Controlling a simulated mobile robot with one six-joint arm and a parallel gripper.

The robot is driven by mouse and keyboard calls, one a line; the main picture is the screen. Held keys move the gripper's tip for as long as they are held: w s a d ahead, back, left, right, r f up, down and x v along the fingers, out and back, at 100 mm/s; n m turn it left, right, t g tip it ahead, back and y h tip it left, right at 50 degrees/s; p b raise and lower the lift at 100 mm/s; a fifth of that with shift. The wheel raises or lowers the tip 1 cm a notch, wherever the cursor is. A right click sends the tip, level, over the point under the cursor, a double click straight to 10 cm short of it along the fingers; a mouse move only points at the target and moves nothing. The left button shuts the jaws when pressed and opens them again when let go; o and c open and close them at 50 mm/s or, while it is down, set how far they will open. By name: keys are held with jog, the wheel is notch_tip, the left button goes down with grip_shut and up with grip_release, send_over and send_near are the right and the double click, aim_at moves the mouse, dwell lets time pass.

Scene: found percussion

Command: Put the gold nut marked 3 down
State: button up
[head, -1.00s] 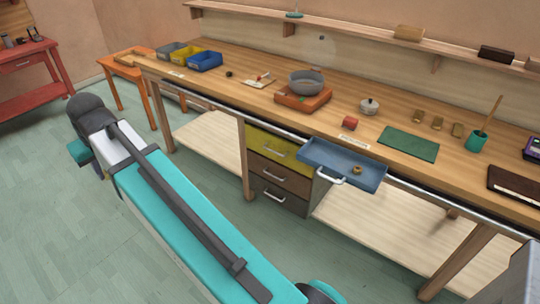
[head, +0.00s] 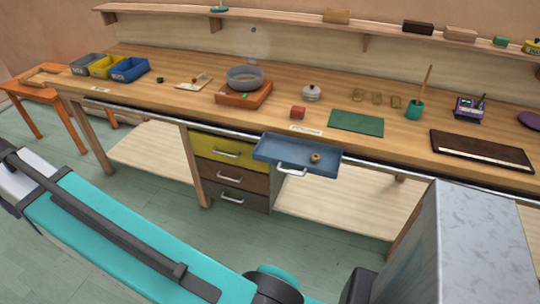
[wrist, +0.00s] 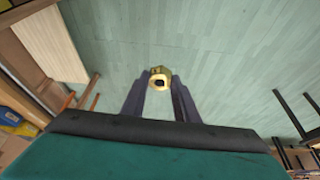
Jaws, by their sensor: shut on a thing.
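In the wrist view a gold nut (wrist: 159,71) sits at the tips of my gripper (wrist: 160,84), between the two dark fingers. The gripper is shut on it, with floor behind it. No number can be read on the nut. In the head view my gripper and this nut are not in view. Another small gold nut (head: 315,157) lies in the pulled-out blue drawer (head: 275,153) at the front of the workbench.
A grey box-shaped surface (head: 478,245) fills the lower right. Bare wood lies between these objects.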

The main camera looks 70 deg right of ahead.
jog(key=shift+d, duration=0.1)
jog(key=shift+d+f, duration=0.15)
jog(key=shift+d, duration=0.35)
jog(key=s+d+f+m+g+h+b, duration=0.15)
jog(key=s+d+m+b, duration=0.35)
jog(key=d, duration=0.7)
jog(key=s+d+f+m+h+b, duration=0.1)
jog(key=s+d+f+m, duration=0.2)
jog(key=s+d, duration=0.65)
jog(key=s+d+f+m+g+h+b, duration=0.1)
jog(key=s+d+f+m+b, duration=0.25)
jog(key=d, duration=1.15)
jog(key=s+d+f+m+g+b, duration=0.1)
jog(key=s+d+m, duration=0.3)
jog(key=s, duration=0.7)
jog(key=s+d+f+m+g+b, duration=0.1)
jog(key=s+d+m+b, duration=0.3)
jog(key=s, duration=0.7)
jog(key=s+d+f+m+g+b, duration=0.2)
jog(key=s+d+f+m, duration=0.1)
jog(key=s+d, duration=0.5)
jog(key=s+m, duration=0.1)
jog(key=s, duration=0.2)
jog(key=shift+s+f, duration=0.35)
jog(key=shift+w+d+r+h+p, duration=0.15)
jog(key=shift+d+h+p, duration=0.1)
jog(key=shift+p, duration=0.15)
